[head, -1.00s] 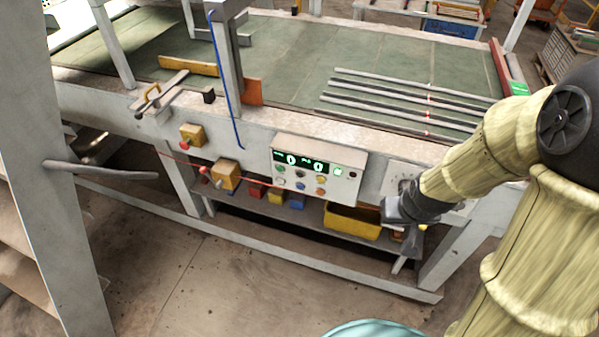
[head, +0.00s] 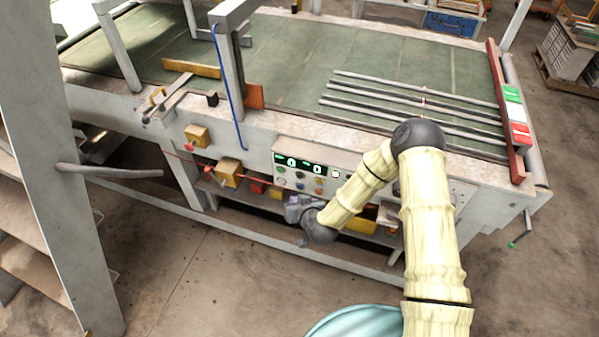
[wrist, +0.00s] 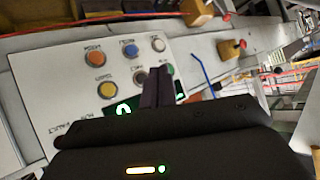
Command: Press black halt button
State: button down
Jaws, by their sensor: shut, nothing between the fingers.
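The control panel (head: 345,168) is a pale box on the bench front with green lit displays and two rows of small coloured buttons. The black button (head: 300,174) is in the middle of the upper row. In the head view my gripper (head: 296,206) is just below the panel's button rows. I cannot tell whether it touches anything.
Yellow boxes with red knobs (head: 229,172) stick out left of the panel. A shelf with coloured bins lies below the panel. Metal bars (head: 410,100) lie on the green bench top (head: 300,50). The floor in front is clear.

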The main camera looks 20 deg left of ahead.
aim_at(300, 176)
jog(key=shift+s+a+f+m+t+p, duration=0.2)
jog(key=shift+s+a+f+m+t, duration=0.15)
jog(key=shift+a+f, duration=0.15)
jog(key=shift+s+a+f+m+t+p, duration=0.25)
jog(key=shift+s+a+f+t, duration=0.1)
jog(key=shift+a, duration=0.25)
jog(key=shift+w, duration=0.1)
jog(key=shift+w+d+b, duration=0.2)
jog(key=shift+w+b, duration=0.35)
jog(key=shift+w, duration=1.65)
jog(key=shift+w+d+b, duration=0.15)
jog(key=shift+w+b, duration=0.35)
jog(key=shift+w, duration=1.65)
jog(key=shift+w, duration=0.15)
jog(key=shift+w, duration=0.3)
